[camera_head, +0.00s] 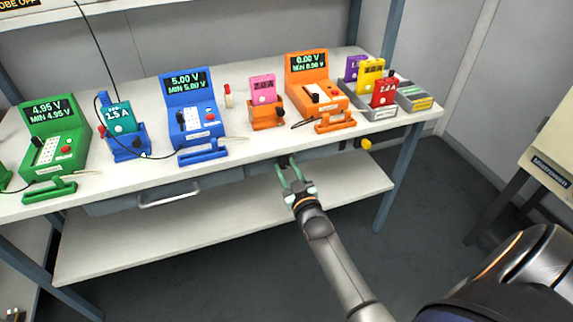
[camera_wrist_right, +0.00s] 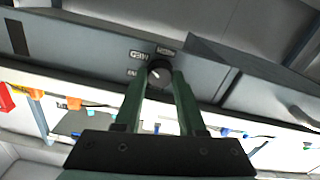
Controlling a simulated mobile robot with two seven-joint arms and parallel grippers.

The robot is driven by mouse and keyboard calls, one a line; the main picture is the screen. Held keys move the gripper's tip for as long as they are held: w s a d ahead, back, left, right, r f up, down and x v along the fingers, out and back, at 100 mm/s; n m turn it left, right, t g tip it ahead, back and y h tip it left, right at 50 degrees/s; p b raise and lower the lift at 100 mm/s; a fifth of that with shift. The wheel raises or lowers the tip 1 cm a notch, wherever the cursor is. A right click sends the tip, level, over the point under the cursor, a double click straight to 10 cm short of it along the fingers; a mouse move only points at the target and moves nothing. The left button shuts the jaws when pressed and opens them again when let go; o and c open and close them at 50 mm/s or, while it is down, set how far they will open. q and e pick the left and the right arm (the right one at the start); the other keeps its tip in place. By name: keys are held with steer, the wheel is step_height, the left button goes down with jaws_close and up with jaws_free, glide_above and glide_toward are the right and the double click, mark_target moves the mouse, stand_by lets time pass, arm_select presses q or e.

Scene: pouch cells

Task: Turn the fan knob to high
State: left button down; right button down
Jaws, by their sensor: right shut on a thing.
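The fan knob (camera_wrist_right: 158,72) is a dark round dial with a white pointer mark, on a grey panel under the bench top. Small labels surround it in the right wrist view, some partly covered and hard to read. My right gripper (camera_wrist_right: 159,82) has its two green fingers on either side of the knob, shut on it. In the head view the right gripper (camera_head: 286,166) reaches up to the panel below the bench's front edge, and its fingertips largely hide the knob. My left gripper is not in view.
The white bench top (camera_head: 245,150) carries green, blue and orange testers with pouch cells. A drawer with a pale handle (camera_head: 168,199) is left of the gripper, and a yellow knob (camera_head: 366,144) is to the right. A lower shelf (camera_head: 200,225) is mostly bare.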

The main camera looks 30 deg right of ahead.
steer(key=m+p, duration=0.1)
steer(key=m, duration=0.2)
steer(key=shift+m, duration=0.4)
steer(key=m+p, duration=0.1)
steer(key=m, duration=0.3)
steer(key=shift+m, duration=1.6)
steer(key=c, duration=0.8)
jaws_free()
steer(key=o, duration=0.3)
